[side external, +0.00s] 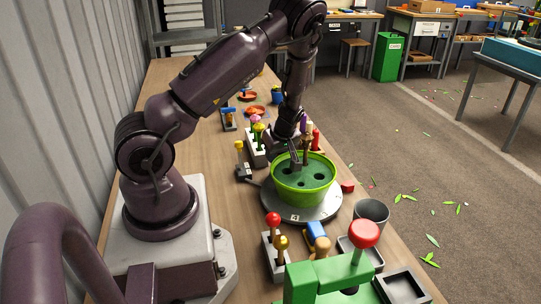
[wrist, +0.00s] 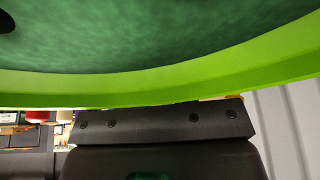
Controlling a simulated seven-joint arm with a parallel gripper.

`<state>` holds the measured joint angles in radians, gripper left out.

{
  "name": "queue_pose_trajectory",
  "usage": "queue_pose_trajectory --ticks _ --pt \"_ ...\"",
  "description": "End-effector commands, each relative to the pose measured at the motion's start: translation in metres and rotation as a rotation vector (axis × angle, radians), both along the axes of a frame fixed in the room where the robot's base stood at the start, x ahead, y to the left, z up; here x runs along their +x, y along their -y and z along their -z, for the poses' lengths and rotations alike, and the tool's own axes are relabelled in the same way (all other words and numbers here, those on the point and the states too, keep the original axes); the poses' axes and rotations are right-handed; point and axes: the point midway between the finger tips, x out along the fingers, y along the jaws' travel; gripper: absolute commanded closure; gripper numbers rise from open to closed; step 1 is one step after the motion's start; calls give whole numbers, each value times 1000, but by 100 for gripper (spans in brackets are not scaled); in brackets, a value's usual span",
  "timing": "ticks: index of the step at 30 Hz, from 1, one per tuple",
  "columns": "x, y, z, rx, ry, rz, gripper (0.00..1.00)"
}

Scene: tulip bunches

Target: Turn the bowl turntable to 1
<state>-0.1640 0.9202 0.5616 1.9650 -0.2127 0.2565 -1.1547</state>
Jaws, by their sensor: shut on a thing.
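The lime-green bowl (side external: 288,190) stands on the round grey turntable (side external: 320,213). Its dark green filling has several dark holes. Small pale number labels show on the turntable's near edge; I cannot read them surely. My gripper (side external: 295,163) is at the bowl's far rim in the side view and is shut on the rim. In the wrist view the bowl's rim (wrist: 160,85) crosses the picture close up, with a dark gripper part just below it. The fingertips are mostly hidden, and the turntable is out of the wrist view.
Blocks with coloured-knob pegs stand behind the bowl and in front of it (side external: 274,255). A grey cup (side external: 371,215), dark trays (side external: 402,287) and a green fixture with a red ball (side external: 364,233) stand at the near right. A small red block (side external: 347,187) lies right of the turntable.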

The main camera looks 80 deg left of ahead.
Motion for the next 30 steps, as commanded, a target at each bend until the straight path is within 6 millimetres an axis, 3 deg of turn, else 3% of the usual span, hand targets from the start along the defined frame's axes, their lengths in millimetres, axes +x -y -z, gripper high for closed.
queue_pose_trajectory --ticks 15,30 --pt "31 -6 -2 3 9 228 100" --pt "42 -5 -2 2 8 315 100"
